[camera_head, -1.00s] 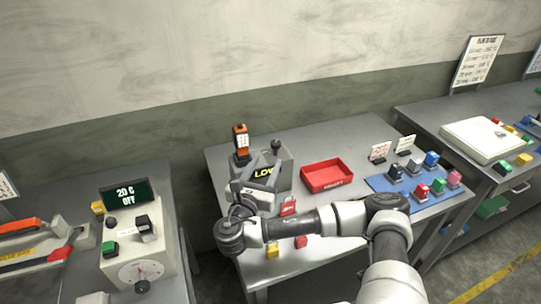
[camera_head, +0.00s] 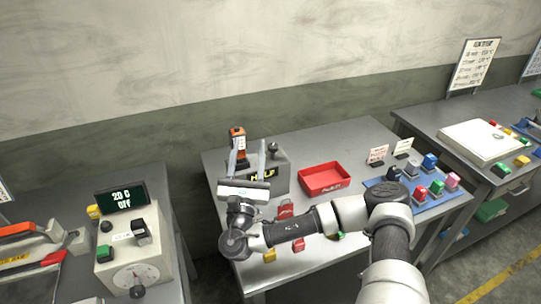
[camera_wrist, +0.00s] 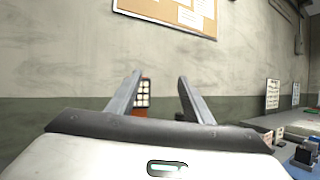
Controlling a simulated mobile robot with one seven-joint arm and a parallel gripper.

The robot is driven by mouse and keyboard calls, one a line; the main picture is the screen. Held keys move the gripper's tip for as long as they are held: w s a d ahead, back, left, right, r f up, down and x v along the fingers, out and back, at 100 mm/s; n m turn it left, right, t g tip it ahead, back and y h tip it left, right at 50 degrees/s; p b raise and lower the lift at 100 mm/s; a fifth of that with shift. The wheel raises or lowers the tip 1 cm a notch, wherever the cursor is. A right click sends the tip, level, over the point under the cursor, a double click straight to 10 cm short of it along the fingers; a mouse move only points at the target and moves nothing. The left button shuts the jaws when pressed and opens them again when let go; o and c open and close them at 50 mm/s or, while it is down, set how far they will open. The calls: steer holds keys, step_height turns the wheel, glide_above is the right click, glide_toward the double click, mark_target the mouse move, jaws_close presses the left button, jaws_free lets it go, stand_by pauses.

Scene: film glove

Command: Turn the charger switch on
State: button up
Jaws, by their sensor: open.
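A grey box unit (camera_head: 281,178) with a yellow-lettered display stands on the middle table; I take it for the charger, though no label shows. A black knob (camera_head: 273,147) is on its top right. An orange handheld device with a white keypad (camera_head: 238,145) stands upright at its left and also shows in the wrist view (camera_wrist: 144,95). My gripper (camera_head: 247,149) is open and empty in front of the box, fingers pointing up and away. In the wrist view my gripper (camera_wrist: 160,77) has the device just inside its left finger. The gripper hides part of the box.
A red tray (camera_head: 325,179) sits right of the box. Red tags (camera_head: 285,212) and small blocks lie in front, near my arm. A blue mat (camera_head: 377,185) with coloured blocks is farther right. A dial unit (camera_head: 137,250) with a dark display stands on the left table.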

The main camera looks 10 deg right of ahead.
step_height(320, 180, up, 4)
steer(key=a+n+t+y+b, duration=0.2)
steer(key=n+t+y, duration=0.35)
steer(key=y, duration=0.45)
steer(key=n+g+y+b, duration=0.8)
steer(key=n+g+y, duration=0.35)
steer(key=g, duration=0.85)
glide_toward(273, 146)
steer(key=shift+t+y, duration=0.25)
steer(key=x, duration=0.6)
steer(key=f+x, duration=0.1)
steer(key=x, duration=0.3)
